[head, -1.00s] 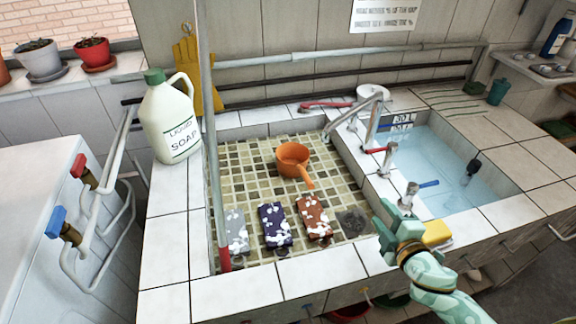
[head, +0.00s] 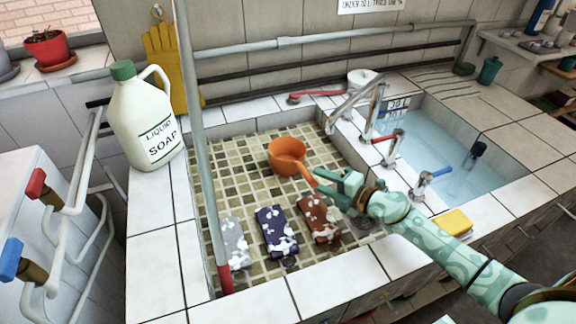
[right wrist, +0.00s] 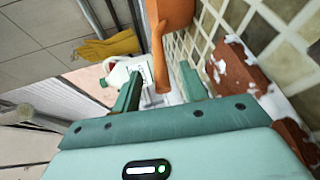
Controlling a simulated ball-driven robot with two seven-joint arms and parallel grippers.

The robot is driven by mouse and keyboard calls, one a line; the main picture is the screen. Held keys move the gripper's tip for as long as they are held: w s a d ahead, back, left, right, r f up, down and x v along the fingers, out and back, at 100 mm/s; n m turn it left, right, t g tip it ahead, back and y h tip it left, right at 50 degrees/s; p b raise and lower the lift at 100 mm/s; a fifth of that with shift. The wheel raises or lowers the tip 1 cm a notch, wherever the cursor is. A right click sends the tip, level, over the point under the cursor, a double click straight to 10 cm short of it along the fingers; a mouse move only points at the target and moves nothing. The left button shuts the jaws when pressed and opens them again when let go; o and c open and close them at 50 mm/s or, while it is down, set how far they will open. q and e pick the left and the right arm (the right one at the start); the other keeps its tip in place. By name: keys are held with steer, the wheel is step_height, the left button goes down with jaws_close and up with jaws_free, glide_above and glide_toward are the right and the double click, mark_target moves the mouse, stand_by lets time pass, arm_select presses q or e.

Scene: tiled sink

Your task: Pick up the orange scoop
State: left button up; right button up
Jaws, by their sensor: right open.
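The orange scoop (head: 286,156) sits in the tiled left basin, its handle pointing toward the lower right. My right gripper (head: 322,183) is at the end of that handle, coming from the right. In the right wrist view, the open fingers (right wrist: 160,88) stand on either side of the orange handle (right wrist: 158,62), with gaps showing between handle and fingers. The scoop's cup is beyond the fingertips, partly cut off at the top edge. My left gripper is not in view.
Grey, purple (head: 277,231) and red-brown (head: 319,220) soapy blocks lie in front of the scoop. A vertical pipe (head: 200,150) stands at the basin's left, beside the soap jug (head: 145,125). Taps (head: 372,115) and a water-filled basin (head: 440,150) are to the right.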

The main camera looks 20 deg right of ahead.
mark_target(308, 176)
steer(key=b+x, duration=0.1)
steer(key=x, duration=0.4)
steer(key=shift+w+a+f, duration=0.1)
steer(key=shift+w+a, duration=0.15)
jaws_close()
